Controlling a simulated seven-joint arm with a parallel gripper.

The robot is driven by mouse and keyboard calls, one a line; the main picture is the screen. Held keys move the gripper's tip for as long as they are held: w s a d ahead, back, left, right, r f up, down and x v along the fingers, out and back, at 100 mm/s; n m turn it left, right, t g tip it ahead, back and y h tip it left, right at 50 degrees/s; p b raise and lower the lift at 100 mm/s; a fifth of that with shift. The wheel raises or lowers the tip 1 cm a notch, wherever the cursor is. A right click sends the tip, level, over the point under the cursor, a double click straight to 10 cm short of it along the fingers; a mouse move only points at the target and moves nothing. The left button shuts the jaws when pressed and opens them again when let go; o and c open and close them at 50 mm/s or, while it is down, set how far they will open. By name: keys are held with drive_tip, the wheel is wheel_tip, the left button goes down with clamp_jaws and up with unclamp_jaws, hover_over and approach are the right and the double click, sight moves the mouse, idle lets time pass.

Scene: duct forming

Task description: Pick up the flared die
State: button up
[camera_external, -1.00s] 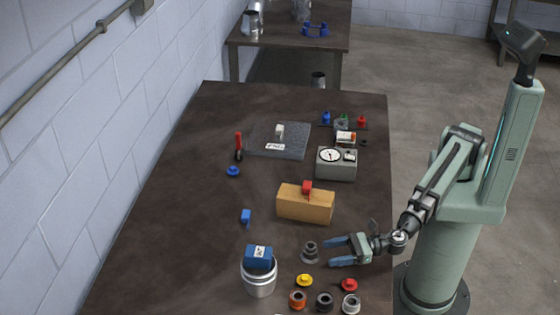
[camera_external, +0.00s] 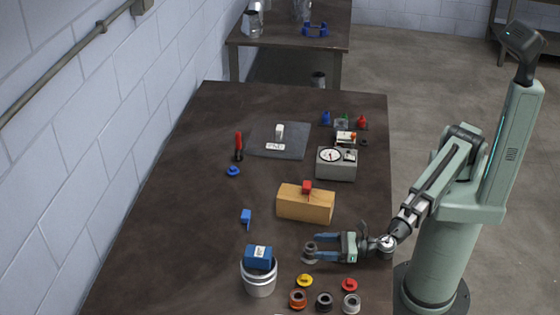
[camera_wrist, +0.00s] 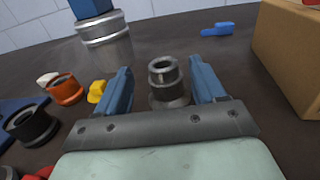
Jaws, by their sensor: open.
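The flared die (camera_external: 310,252) is a dark grey stepped metal piece with a wide base and a narrower ringed top. It stands upright on the dark table. In the wrist view the die (camera_wrist: 166,82) sits between my two blue fingers, with a visible gap on each side. My gripper (camera_external: 322,247) is open and low over the table, its fingertips reaching around the die from the right. In the wrist view my gripper (camera_wrist: 162,88) holds nothing. The lower part of the die is partly hidden by the gripper body there.
A silver canister (camera_external: 260,280) with a blue block on top stands left of the die. A wooden block (camera_external: 305,206) lies behind it. A yellow piece (camera_external: 304,281), a red piece (camera_external: 349,285) and several ring-shaped parts stand in front. The table's left side is mostly clear.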

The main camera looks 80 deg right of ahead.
sight(314, 246)
drive_tip(key=shift+w+a, duration=0.2)
drive_tip(key=shift+w, duration=2.7)
clamp_jaws()
